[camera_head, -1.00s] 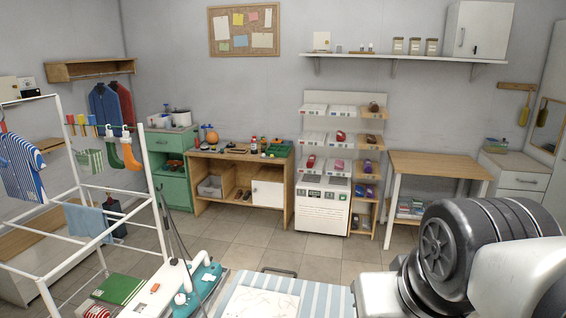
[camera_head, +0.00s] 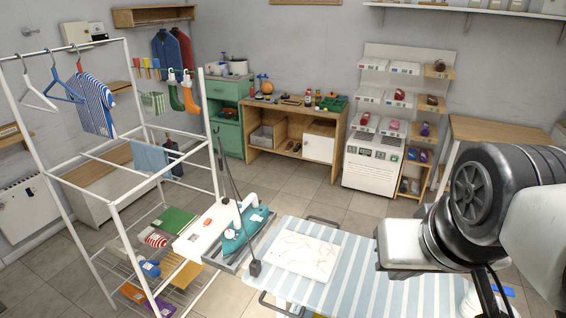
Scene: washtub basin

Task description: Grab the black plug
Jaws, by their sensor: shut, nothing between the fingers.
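A small black block that looks like the black plug (camera_head: 255,268) is at the left end of the striped ironing board (camera_head: 360,262), close to a white patterned sheet. A thin dark cord (camera_head: 272,238) runs near it, up toward the teal iron (camera_head: 246,232). I cannot tell whether the plug rests on the board or hangs beside its edge. My arm comes in from the right, over the right part of the board, well apart from the plug. My gripper's fingers do not show.
A white drying rack (camera_head: 128,235) with clothes and hangers stands at the left. A wooden bench (camera_head: 290,112) and a shoe display (camera_head: 380,165) are along the back wall. Floor between is clear.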

